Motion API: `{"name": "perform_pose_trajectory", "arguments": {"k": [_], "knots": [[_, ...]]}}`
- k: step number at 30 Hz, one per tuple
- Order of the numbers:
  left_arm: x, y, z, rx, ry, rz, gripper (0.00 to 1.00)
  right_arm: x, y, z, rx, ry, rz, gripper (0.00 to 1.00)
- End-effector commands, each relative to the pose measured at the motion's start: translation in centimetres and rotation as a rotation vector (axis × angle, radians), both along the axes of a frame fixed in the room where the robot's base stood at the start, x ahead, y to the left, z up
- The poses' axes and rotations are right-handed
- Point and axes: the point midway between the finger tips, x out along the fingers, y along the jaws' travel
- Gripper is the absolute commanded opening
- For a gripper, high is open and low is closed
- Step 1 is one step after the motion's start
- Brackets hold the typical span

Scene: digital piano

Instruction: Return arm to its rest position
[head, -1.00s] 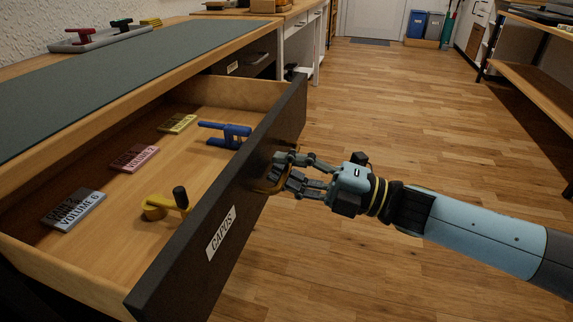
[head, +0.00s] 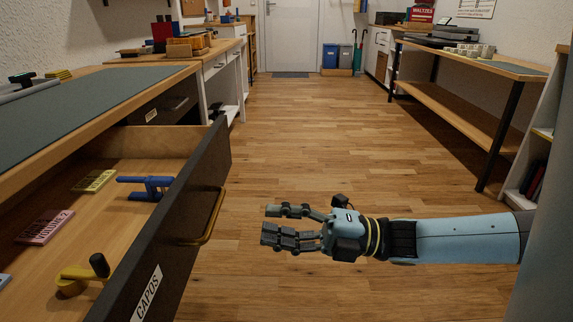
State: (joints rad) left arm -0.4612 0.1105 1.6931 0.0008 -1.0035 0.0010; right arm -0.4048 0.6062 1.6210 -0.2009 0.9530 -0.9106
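My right gripper (head: 272,224) is open and empty over the floor, to the right of the open drawer (head: 185,215) and apart from its brass handle (head: 208,222). The arm reaches in from the right edge. The drawer has a dark front with a label reading CAPOS. Inside it lie a blue capo (head: 146,188), a yellow capo (head: 80,277), a yellow booklet (head: 94,180) and a pink booklet (head: 45,227). My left gripper is not in view.
A workbench with a grey-green mat (head: 75,110) stands above the drawer at the left. A wooden shelf table (head: 465,115) stands at the right. The wooden floor (head: 310,130) between them is clear back to the door (head: 292,35).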

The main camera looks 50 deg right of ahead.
Motion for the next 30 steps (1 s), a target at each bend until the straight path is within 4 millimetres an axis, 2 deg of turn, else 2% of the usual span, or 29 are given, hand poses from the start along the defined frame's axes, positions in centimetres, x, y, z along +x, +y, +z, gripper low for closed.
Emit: {"name": "perform_pose_trajectory", "arguments": {"k": [6, 25, 28, 30], "knots": [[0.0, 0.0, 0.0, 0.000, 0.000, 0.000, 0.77, -1.1, -0.9, -0.3, 0.000, 0.000, 0.000, 0.34], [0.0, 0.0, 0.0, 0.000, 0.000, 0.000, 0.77, -1.3, -0.6, -0.4, 0.012, 0.002, -0.010, 0.34], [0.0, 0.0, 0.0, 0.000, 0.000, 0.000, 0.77, -1.7, 0.5, -0.9, 0.069, 0.007, -0.052, 0.34], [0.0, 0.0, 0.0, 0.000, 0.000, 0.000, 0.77, -1.0, 1.0, -2.9, 0.119, 0.101, -0.154, 0.34]]}}
